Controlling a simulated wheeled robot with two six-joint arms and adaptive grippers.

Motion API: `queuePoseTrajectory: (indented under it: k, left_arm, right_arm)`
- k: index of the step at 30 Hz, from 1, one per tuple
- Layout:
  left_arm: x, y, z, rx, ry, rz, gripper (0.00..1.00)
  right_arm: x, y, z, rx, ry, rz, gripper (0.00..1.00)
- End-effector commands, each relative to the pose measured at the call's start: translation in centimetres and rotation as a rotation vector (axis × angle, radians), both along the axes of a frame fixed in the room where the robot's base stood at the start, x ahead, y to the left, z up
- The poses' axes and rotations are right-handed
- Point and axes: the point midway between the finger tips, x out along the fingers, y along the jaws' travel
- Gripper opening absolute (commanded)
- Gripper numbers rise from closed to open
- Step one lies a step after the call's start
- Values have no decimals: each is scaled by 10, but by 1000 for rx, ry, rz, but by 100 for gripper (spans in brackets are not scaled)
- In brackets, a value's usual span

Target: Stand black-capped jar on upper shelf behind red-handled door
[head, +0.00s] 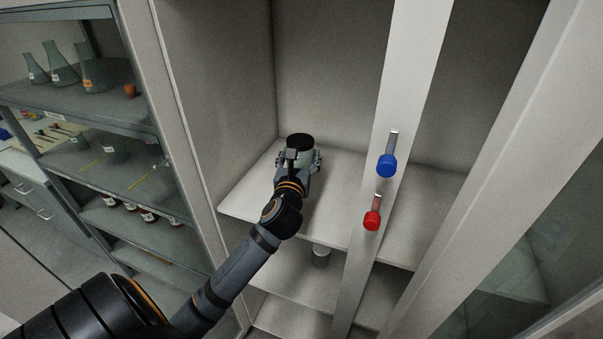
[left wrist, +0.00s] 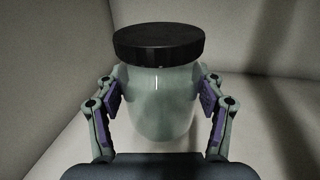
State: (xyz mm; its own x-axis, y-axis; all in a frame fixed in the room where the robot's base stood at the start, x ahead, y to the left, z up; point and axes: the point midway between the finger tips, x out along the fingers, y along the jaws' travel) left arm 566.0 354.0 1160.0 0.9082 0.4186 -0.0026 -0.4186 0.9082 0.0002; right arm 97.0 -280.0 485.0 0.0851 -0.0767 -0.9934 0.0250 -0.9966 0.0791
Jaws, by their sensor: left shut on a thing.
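The black-capped jar (head: 300,144) is upright inside the cabinet, over the upper shelf (head: 336,206) in the left bay. In the left wrist view the jar (left wrist: 160,95) shows its wide black lid and pale glass body. My left gripper (head: 299,160) reaches in from the front and is shut around the jar body. In the left wrist view my left gripper's fingers (left wrist: 160,103) sit on both sides of the glass. Whether the jar base touches the shelf is hard to tell. The red handle (head: 372,220) is on the upright post right of the bay. My right gripper is not in view.
A blue handle (head: 387,165) sits above the red one on the same post. A small jar (head: 321,256) stands on the lower shelf. Flasks (head: 62,66) and bottles stand in a glass cabinet at the left. The upper shelf around the held jar is clear.

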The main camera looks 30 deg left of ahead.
Motion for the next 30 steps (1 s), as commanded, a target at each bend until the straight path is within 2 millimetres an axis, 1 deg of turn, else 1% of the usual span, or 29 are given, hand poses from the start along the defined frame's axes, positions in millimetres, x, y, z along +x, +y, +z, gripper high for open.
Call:
queuePoseTrajectory:
  k: [1, 3, 7, 9, 14, 16, 18, 21, 30]
  left_arm:
    - [9, 6, -12, 1, 5, 3, 34]
    - [19, 11, -27, 0, 2, 1, 34]
    - [32, 19, -46, -1, 0, 0, 34]
    - [36, 21, -51, 0, -2, -1, 34]
    - [39, 22, -55, 0, -2, -1, 34]
    - [42, 25, -65, -1, 2, -1, 34]
    - [42, 24, -77, -1, 3, -1, 34]
    - [41, 24, -88, -1, 0, -1, 34]
    - [41, 24, -90, 0, -1, -2, 34]
  right_arm:
    - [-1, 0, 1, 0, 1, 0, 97]
    - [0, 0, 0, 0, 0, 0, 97]
    - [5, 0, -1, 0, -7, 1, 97]
    - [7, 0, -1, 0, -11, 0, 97]
    - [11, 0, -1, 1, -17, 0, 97]
    - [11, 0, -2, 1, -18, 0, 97]
    - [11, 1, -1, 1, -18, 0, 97]
    - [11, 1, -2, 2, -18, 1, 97]
    - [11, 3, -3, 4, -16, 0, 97]
